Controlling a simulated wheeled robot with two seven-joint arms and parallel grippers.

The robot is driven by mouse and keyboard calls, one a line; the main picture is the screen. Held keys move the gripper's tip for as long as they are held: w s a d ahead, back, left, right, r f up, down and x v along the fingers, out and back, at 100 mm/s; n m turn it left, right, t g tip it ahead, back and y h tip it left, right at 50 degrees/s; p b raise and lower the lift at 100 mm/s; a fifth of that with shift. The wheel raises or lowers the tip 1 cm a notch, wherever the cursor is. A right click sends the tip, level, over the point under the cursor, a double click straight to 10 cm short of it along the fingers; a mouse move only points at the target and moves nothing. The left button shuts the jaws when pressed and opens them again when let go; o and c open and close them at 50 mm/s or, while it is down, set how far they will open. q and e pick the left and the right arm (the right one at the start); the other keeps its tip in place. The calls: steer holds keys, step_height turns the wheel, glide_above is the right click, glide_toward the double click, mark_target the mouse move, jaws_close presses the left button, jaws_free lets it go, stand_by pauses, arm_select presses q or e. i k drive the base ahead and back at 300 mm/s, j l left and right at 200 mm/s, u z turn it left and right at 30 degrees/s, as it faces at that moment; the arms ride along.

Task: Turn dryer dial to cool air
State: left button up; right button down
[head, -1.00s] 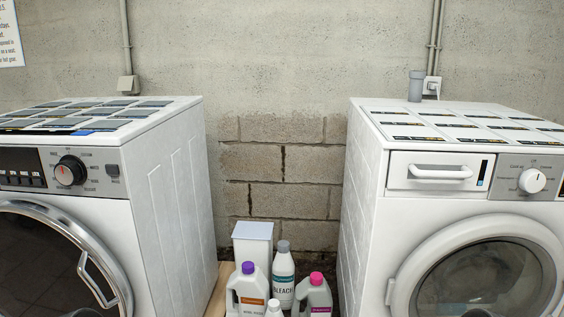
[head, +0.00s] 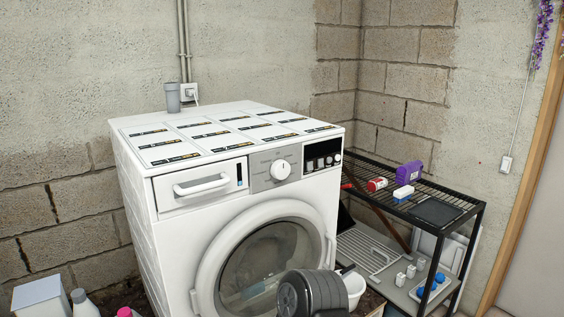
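A white front-loading machine (head: 175,230) stands in the middle of the head view. It has a pull-out drawer (head: 203,187) at the upper left of its front and a white round dial (head: 281,169) on a grey panel. The dial's pointer mark looks roughly upright; the lettering around it is too small to read. Its round glass door (head: 262,262) is shut. I cannot tell from the labels whether this machine is the dryer. A dark rounded part, likely mine, covers the door's lower right. Neither of my grippers is in view.
A black wire shelf (head: 437,211) with a purple container (head: 409,172) and small items stands right of the machine. A white bucket (head: 353,289) is near its front right. Bottles and a white box (head: 38,295) are at lower left.

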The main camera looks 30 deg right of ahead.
mark_target(280, 169)
steer(key=z, duration=1.2)
steer(key=u, duration=0.3)
steer(key=i+l+u, duration=0.15)
steer(key=l+u, duration=0.3)
steer(key=l, duration=0.15)
steer(key=l+u, duration=0.55)
steer(key=l, duration=1.1)
steer(key=k+l+u, duration=0.1)
steer(key=l, duration=1.15)
